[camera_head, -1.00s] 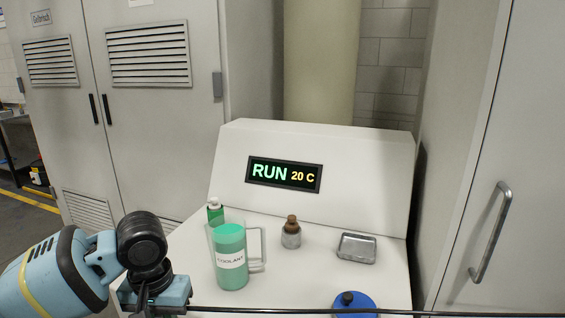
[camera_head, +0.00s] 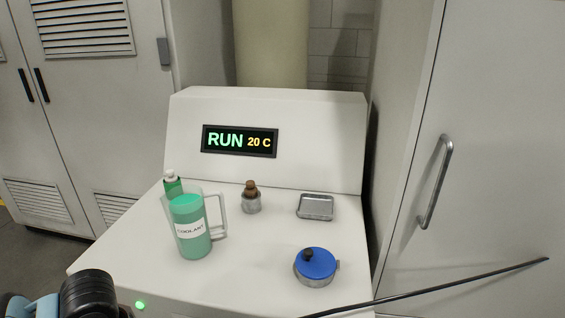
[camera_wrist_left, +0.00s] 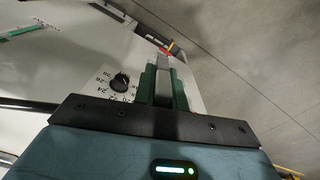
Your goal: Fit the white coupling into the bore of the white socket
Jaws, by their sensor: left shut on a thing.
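My left gripper (camera_wrist_left: 165,78) shows in the left wrist view, with green fingers shut on a pale grey piece (camera_wrist_left: 163,68). I cannot tell whether this piece is the white coupling. A small red-orange spot shows near the fingertips. In the head view only part of my left arm is seen at the lower left, and its fingers are out of the picture. I cannot make out the white socket or its bore in either view. My right gripper is not in view.
A white console (camera_head: 265,105) with a RUN display carries a green coolant jug (camera_head: 188,235), a green bottle (camera_head: 173,187), a brown-topped grey pot (camera_head: 251,198), a metal tray (camera_head: 316,206) and a blue-lidded tin (camera_head: 315,264). A black cable or rod (camera_head: 450,284) crosses lower right.

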